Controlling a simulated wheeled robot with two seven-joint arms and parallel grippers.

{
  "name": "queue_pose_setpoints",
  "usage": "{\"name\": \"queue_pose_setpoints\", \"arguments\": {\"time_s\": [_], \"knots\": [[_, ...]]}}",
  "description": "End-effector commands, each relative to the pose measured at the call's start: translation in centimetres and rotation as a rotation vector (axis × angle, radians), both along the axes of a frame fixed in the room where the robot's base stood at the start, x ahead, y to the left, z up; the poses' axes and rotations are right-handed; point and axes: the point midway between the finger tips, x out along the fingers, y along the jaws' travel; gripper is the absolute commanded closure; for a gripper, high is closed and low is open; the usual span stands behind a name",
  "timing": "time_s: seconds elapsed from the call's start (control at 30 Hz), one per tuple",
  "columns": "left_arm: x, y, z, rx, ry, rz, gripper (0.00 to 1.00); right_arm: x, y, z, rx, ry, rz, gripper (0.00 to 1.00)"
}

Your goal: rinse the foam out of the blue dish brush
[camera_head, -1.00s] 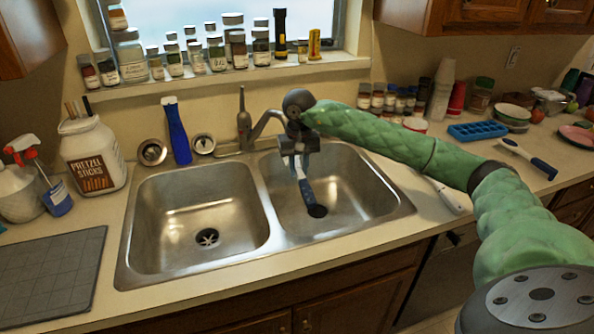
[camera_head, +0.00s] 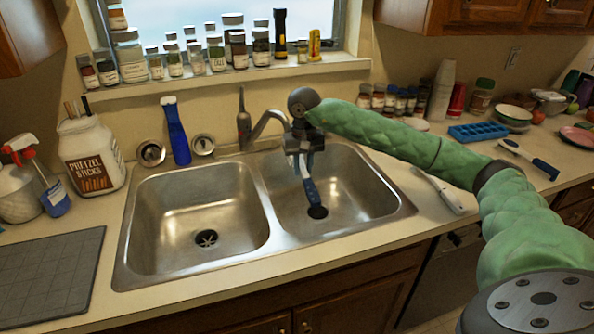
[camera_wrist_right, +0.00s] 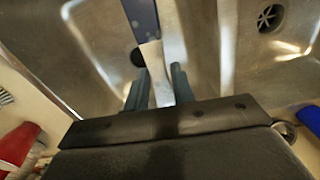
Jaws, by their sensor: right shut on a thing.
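The blue dish brush (camera_head: 308,188) hangs tilted from my right gripper (camera_head: 304,150) over the right sink basin (camera_head: 345,195). Its lower blue part is near the dark drain. In the right wrist view, the two fingers of my right gripper (camera_wrist_right: 160,90) are shut on a pale section of the brush, and its blue part (camera_wrist_right: 141,15) points away from me. The faucet (camera_head: 262,128) stands behind the basins, with its spout end partly hidden by my gripper. My left gripper is not in view.
The left basin (camera_head: 200,205) is empty. A blue tool (camera_head: 176,135) stands behind it. A pretzel jar (camera_head: 90,155) and spray bottle (camera_head: 50,190) are at left. A white-handled tool (camera_head: 440,190) and a blue-white brush (camera_head: 528,157) lie on the right counter.

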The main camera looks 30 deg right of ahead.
Motion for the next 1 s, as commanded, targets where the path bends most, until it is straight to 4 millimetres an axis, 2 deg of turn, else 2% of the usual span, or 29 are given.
{"name": "queue_pose_setpoints", "arguments": {"time_s": [1.0], "knots": [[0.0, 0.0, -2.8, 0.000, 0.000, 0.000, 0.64, -6.5, -0.8, -0.2, -0.001, 0.000, -0.001, 0.94]]}}
